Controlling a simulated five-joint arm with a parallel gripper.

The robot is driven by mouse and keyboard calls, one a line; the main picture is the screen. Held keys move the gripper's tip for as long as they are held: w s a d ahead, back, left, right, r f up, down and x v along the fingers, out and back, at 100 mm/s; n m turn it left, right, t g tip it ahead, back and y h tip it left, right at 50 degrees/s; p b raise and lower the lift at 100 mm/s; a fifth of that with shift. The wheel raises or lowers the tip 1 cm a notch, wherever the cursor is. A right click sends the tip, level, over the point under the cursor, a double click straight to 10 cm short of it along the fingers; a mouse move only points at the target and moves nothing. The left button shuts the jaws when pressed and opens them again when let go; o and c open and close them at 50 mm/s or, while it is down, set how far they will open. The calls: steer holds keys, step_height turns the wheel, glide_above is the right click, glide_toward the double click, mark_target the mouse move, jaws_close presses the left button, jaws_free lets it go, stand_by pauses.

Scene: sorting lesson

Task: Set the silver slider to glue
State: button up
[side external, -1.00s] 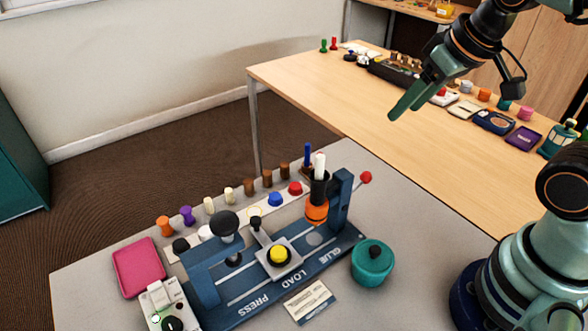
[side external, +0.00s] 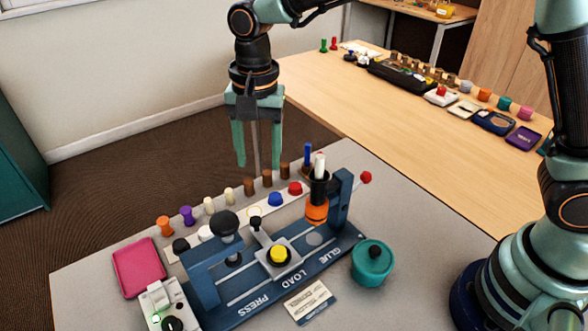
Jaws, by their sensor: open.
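The silver slider (side external: 282,264) is a light square block carrying a yellow disc-like piece (side external: 279,254). It sits on a blue fixture (side external: 240,311) marked PRESS, LOAD and GLUE, and stands by the LOAD mark. A dark-topped knob on a grey post (side external: 255,227) rises just behind it. The GLUE end, at the right, has a blue upright (side external: 341,200) and a black and orange holder (side external: 317,203) with a white-tipped piece. My gripper (side external: 258,164) is open and empty, fingers pointing down, high above the back of the table and apart from the slider.
A black-knobbed press (side external: 224,226) stands left of the slider. A row of coloured pegs (side external: 228,195) runs behind the fixture.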

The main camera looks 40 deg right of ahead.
mark_target(256, 218)
steer(key=shift+m, duration=0.3)
steer(key=f, duration=0.4)
steer(key=a+f, duration=0.1)
steer(key=f, duration=0.4)
steer(key=a+f, duration=0.1)
steer(key=f, duration=0.4)
steer(key=shift+a, duration=0.1)
steer(key=shift+c, duration=0.2)
jaws_close()
steer(key=shift+r, duration=0.1)
stand_by(0.6)
